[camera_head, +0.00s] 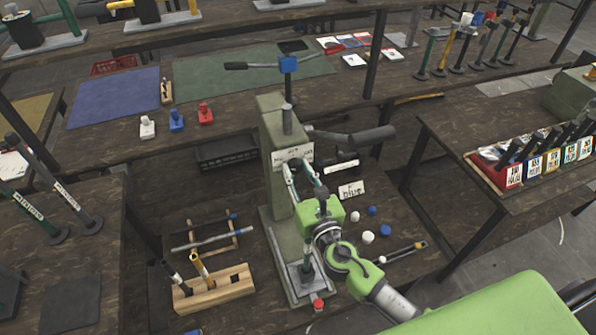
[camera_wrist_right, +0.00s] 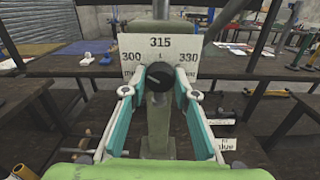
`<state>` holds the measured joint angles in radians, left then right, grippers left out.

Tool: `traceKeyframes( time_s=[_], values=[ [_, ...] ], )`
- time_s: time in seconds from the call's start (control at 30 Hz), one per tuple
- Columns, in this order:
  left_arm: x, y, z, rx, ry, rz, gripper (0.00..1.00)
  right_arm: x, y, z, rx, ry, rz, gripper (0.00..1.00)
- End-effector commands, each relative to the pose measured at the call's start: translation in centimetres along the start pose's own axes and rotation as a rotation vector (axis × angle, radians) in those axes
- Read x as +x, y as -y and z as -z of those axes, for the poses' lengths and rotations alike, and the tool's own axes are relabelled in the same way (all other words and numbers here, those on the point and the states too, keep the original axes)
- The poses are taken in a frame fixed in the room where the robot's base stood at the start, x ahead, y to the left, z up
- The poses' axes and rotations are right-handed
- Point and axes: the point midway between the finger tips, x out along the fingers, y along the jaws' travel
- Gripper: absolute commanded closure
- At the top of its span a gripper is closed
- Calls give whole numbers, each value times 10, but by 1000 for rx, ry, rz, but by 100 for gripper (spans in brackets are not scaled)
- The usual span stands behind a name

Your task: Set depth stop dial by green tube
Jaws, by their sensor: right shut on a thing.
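The green press (camera_head: 272,150) stands on the middle table. Its white dial plate (camera_head: 293,154) reads 300, 315 and 330 in the right wrist view (camera_wrist_right: 160,43). The black dial knob (camera_wrist_right: 160,77) sits in front of the plate, below 315. My right gripper (camera_head: 303,164) reaches up to the dial; its teal-padded fingers (camera_wrist_right: 160,90) stand on either side of the knob and are shut on it. Contact at the fingertips is hard to see. A dark green upright tube (camera_head: 306,252) stands at the press's base, partly behind my arm. My left gripper is out of view.
A wooden block (camera_head: 215,291) with black and yellow tubes stands left of the press. White and blue balls (camera_head: 368,237) and a "blue" card (camera_head: 352,190) lie to its right. Labelled bins (camera_head: 513,176) stand on the right table. Several upright tools (camera_head: 468,45) stand at the back right.

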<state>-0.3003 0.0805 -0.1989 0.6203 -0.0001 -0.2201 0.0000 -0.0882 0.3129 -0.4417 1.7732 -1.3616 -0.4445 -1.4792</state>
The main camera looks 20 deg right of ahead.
Motion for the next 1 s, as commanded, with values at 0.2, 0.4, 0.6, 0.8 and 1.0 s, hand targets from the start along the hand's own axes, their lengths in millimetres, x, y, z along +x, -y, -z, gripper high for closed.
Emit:
traceKeyframes(
  time_s=[0.2,0.4,0.6,0.8,1.0],
  values=[
    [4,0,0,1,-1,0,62,0,0,1,48,1,0,94],
    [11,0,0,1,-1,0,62,0,0,2,168,1,0,94],
    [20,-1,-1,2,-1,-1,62,0,1,3,345,1,1,94],
    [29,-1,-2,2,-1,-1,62,0,1,2,537,1,0,94],
    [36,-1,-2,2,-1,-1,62,0,1,2,728,1,0,94]
  ],
)
